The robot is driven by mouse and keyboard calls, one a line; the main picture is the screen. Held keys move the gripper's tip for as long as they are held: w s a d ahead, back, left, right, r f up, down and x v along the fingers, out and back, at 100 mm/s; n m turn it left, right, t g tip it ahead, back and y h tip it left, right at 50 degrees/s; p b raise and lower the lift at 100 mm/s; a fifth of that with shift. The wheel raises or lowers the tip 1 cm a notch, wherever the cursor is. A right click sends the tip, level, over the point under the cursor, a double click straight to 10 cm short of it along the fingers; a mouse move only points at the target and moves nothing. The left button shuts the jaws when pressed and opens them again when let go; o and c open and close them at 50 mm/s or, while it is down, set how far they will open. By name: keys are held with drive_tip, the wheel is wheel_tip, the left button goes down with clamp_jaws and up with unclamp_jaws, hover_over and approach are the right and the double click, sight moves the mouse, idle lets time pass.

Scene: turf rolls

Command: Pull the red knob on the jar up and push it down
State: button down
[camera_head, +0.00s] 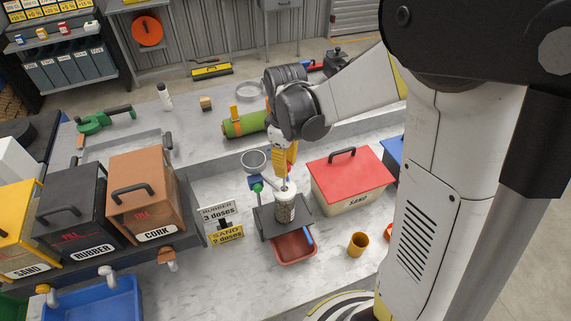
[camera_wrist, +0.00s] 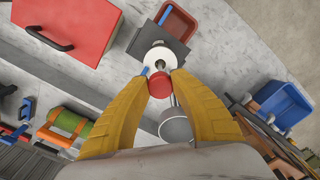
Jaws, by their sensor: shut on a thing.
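The jar (camera_head: 285,208) stands upright on a dark stand (camera_head: 266,221), with a white lid and speckled contents. Its white lid (camera_wrist: 153,54) also shows in the wrist view. The red knob (camera_wrist: 159,86) shows between the yellow fingers in the wrist view. My gripper (camera_head: 287,184) points down just above the jar's lid. In the wrist view my gripper (camera_wrist: 165,72) is shut on the red knob, a finger on each side.
A red tray (camera_head: 294,251) lies in front of the stand. A red-lidded sand box (camera_head: 350,178) is on the right, with an orange cup (camera_head: 358,244) nearer. Dose signs (camera_head: 222,223) stand left.

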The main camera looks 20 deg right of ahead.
wheel_tip(320, 180, down, 6)
drive_tip(key=b, duration=0.5)
drive_tip(key=shift+r, duration=0.3)
drive_tip(key=c, duration=1.1)
unclamp_jaws()
drive_tip(key=shift+r, duration=0.1)
wheel_tip(320, 180, up, 12)
drive_tip(key=shift+f, duration=0.1)
